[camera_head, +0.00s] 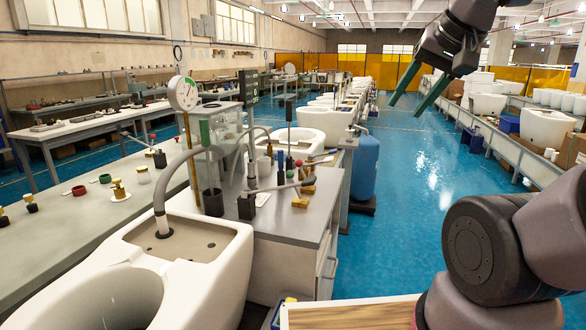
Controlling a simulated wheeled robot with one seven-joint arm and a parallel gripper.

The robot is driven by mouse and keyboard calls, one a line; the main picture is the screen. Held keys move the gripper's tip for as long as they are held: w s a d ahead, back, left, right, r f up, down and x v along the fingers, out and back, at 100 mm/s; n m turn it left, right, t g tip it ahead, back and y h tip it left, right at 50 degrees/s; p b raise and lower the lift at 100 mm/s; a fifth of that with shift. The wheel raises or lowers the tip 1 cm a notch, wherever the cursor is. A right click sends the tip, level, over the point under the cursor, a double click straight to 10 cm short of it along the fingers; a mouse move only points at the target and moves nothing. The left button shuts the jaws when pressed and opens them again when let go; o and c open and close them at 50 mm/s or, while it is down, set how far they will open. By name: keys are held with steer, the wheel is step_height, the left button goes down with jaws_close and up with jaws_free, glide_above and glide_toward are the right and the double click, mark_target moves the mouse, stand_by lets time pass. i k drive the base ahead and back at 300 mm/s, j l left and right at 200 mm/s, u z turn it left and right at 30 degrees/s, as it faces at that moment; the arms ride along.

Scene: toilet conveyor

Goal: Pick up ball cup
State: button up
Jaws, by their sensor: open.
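My gripper (404,109) is at the upper right, high over the blue floor. Its two green fingers point down and left, apart with nothing between them. A dark upright cup (213,202) stands on the grey workbench (285,222) left of centre, with a tube-like part rising from it. I cannot tell whether this is the ball cup. My gripper is well to the right of it and above it.
A white toilet (200,265) stands in the left foreground, with a hose in its top. A round gauge (183,93) and levers crowd the workbench. A blue tank (365,165) stands beside it. The blue floor aisle (425,200) is clear; a conveyor (510,145) runs along the right.

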mark_target(262, 162)
steer(key=i+l+z, duration=0.35)
steer(key=i+z, duration=0.35)
steer(key=i+l+z, duration=0.15)
steer(key=z, duration=0.15)
steer(key=i+u, duration=0.1)
steer(key=i, duration=0.45)
steer(key=i+l+u, duration=0.1)
steer(key=i, duration=0.45)
steer(key=i+u, duration=0.25)
steer(key=u, duration=0.2)
steer(key=i+l+u, duration=0.2)
steer(key=u, duration=0.2)
steer(key=i+l+u, duration=0.15)
steer(key=u, duration=0.3)
steer(key=i+l+u, duration=0.15)
steer(key=l+u, duration=0.3)
steer(key=i+l+u, duration=0.1)
steer(key=u, duration=0.3)
steer(key=l+u, duration=0.9)
steer(key=i+j, duration=0.2)
steer(key=k+j+u, duration=0.05)
